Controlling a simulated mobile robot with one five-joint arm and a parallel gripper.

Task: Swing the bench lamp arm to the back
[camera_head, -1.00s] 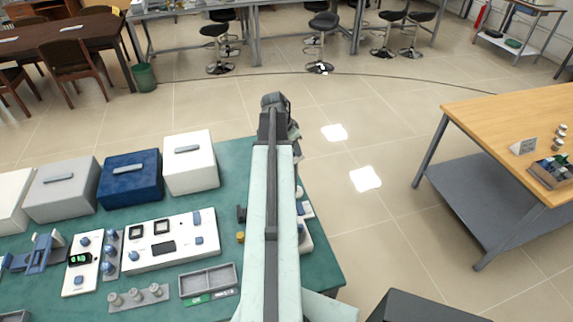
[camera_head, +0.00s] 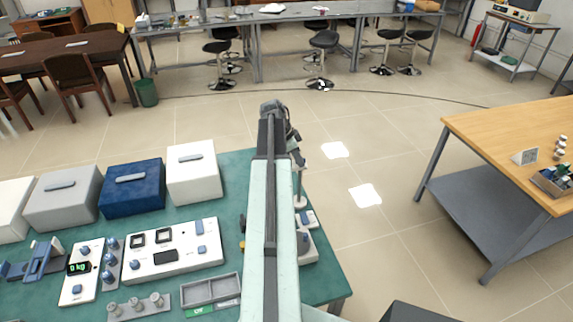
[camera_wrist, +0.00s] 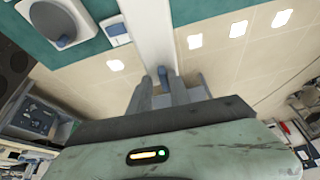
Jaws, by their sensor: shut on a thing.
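In the wrist view, the pale bar that looks like the lamp arm (camera_wrist: 151,38) runs from the top edge down to my gripper (camera_wrist: 168,82). A small blue piece (camera_wrist: 162,74) at its near end sits between my two grey fingers, and they are shut on it. In the head view, my gripper hangs below the far end of my arm, and its fingertips are hidden.
The green bench (camera_head: 235,165) holds white, grey and blue boxes (camera_head: 132,187), a white control panel (camera_head: 172,250) and a grey tray (camera_head: 211,289). Open floor lies beyond and to the right. A wooden table (camera_head: 500,135) stands at right.

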